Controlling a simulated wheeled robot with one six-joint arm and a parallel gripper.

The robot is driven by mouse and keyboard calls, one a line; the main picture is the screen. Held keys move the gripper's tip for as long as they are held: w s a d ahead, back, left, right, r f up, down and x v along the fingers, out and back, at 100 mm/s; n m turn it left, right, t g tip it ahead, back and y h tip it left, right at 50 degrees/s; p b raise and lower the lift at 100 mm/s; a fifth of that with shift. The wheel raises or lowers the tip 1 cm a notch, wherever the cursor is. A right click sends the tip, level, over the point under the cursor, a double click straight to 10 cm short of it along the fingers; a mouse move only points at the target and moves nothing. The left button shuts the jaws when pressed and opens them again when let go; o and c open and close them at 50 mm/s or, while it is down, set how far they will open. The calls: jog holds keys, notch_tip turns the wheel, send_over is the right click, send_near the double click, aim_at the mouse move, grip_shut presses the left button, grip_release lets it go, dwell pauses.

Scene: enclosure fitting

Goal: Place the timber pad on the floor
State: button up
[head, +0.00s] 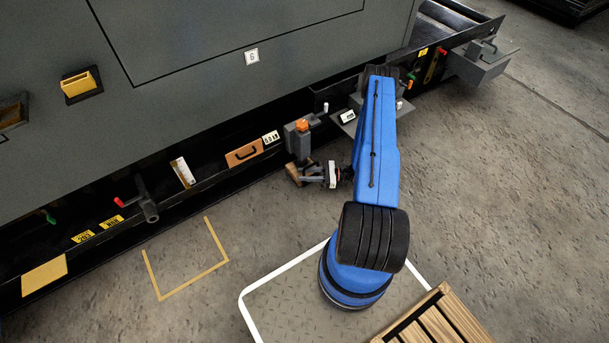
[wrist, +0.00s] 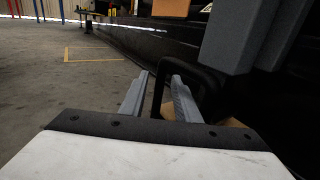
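The timber pad (head: 294,174) is a small light-brown block beside the black base of the enclosure, below a grey post with an orange top. It looks tilted; whether it touches the floor is unclear. In the wrist view a bit of the pad (wrist: 232,122) shows behind its black loop handle (wrist: 203,76). My gripper (head: 308,173) reaches the pad from the right. In the wrist view its two grey fingers (wrist: 158,88) stand apart, with one leg of the handle between them and narrow gaps on both sides. A yellow tape outline (head: 160,297) marks bare floor at the lower left.
The grey enclosure (head: 200,60) fills the upper left, with a black base rail below it. The grey post with the orange top (head: 301,140) stands close over the gripper. A slatted wooden crate (head: 440,320) lies at lower right.

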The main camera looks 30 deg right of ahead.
jog(key=shift+r, duration=0.15)
jog(key=v, duration=1.2)
jog(key=shift+d, duration=0.15)
